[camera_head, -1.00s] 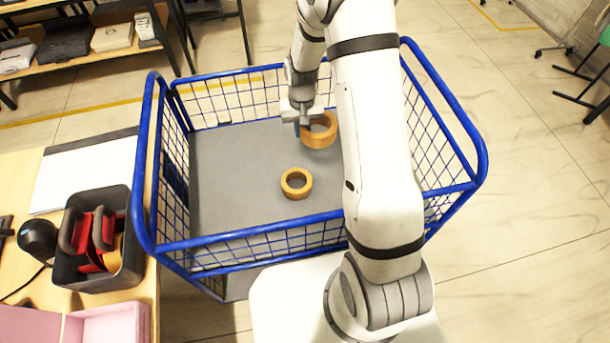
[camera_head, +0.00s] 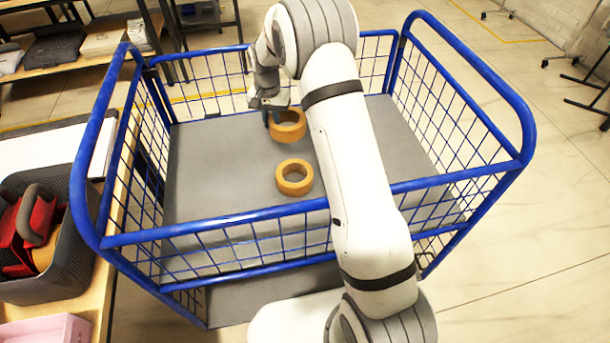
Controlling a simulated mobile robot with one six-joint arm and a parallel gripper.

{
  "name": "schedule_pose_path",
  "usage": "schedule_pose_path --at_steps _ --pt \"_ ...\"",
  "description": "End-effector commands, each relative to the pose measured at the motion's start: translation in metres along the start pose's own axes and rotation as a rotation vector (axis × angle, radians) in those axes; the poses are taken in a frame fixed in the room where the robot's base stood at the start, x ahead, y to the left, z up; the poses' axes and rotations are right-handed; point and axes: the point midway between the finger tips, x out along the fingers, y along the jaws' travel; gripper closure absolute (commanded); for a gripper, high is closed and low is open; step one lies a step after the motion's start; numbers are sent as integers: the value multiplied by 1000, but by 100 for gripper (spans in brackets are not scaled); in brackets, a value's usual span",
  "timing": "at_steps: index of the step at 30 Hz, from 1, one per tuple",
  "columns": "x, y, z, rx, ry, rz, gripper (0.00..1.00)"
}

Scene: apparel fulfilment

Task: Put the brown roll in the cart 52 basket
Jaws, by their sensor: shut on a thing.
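A brown roll (camera_head: 288,126) is at my gripper (camera_head: 272,113), which is shut on its left side. This roll is over the grey floor of a blue wire-sided cart basket (camera_head: 215,180); I cannot tell whether it touches the floor. A second, similar brown roll (camera_head: 294,178) lies flat on the basket floor, nearer the front side and apart from my gripper. My fingertips are small in the view and partly hidden by the wrist and the held roll. No cart number is readable.
The basket's blue top rails (camera_head: 250,218) stand around my arm, which reaches over the front rail. At left, a wooden table (camera_head: 98,290) holds a dark grey bin (camera_head: 60,283) with red items. The basket floor left of the rolls is clear.

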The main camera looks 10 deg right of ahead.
Motion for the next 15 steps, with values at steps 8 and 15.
schedule_pose_path --at_steps 8,15 --pt "36 -4 -2 13 -3 2 100" --pt "66 -4 -2 12 0 0 100"
